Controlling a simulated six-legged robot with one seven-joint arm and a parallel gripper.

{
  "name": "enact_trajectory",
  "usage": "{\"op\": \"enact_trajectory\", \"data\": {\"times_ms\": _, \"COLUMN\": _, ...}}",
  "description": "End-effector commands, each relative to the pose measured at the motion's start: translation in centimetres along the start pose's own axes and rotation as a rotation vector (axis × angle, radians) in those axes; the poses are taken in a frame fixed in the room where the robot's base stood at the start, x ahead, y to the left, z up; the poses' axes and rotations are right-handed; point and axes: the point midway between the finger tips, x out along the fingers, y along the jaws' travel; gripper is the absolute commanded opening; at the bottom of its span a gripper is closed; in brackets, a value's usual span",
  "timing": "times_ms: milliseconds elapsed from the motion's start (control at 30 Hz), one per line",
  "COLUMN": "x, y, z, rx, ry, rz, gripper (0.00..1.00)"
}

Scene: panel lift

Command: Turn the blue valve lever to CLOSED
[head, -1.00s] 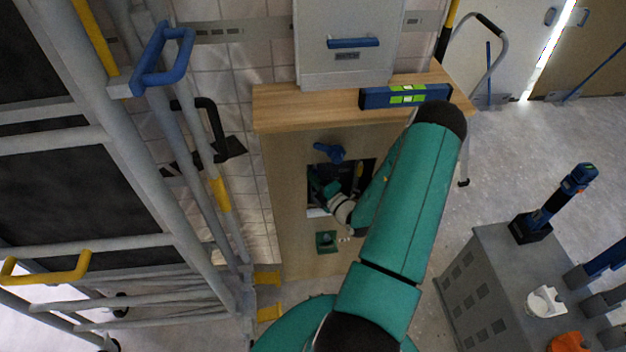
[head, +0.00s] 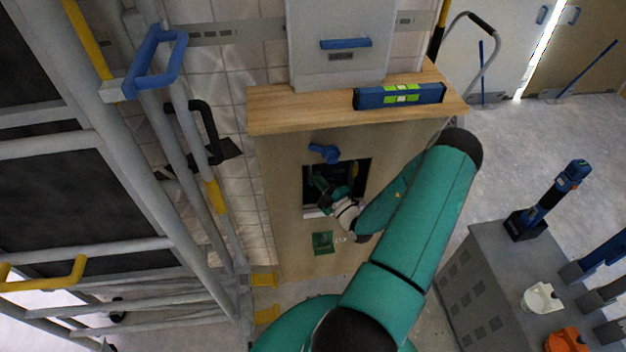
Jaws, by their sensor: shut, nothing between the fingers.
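A small blue lever (head: 325,153) sits on the front of the wooden cabinet (head: 280,190), just above a dark square opening (head: 362,175). Its arm slants down to the right. No OPEN or CLOSED marking can be read. My gripper (head: 322,187) is at the opening, below the blue lever and apart from it in the picture. Its fingers are small and dark against the opening; they look shut and hold nothing. My teal forearm covers the cabinet's right side. How deep the fingertips reach is unclear.
A blue level (head: 400,95) lies on the cabinet top beside a grey box (head: 340,30). A grey frame with a larger blue handle (head: 155,62) stands at left. A green item (head: 323,243) is on the cabinet's lower front. A grey bench (head: 480,275) with tools stands at right.

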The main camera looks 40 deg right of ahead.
Motion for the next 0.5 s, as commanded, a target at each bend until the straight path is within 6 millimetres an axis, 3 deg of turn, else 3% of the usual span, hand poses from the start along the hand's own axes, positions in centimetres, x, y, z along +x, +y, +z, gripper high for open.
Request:
{"op": "enact_trajectory", "data": {"times_ms": 300, "x": -1.2, "y": -0.1, "z": 2.1, "rx": 0.235, "ry": -0.004, "rz": 0.141, "gripper": 0.00}}
{"op": "enact_trajectory", "data": {"times_ms": 500, "x": -1.7, "y": -0.2, "z": 2.9, "rx": 0.227, "ry": -0.002, "rz": 0.134, "gripper": 0.00}}
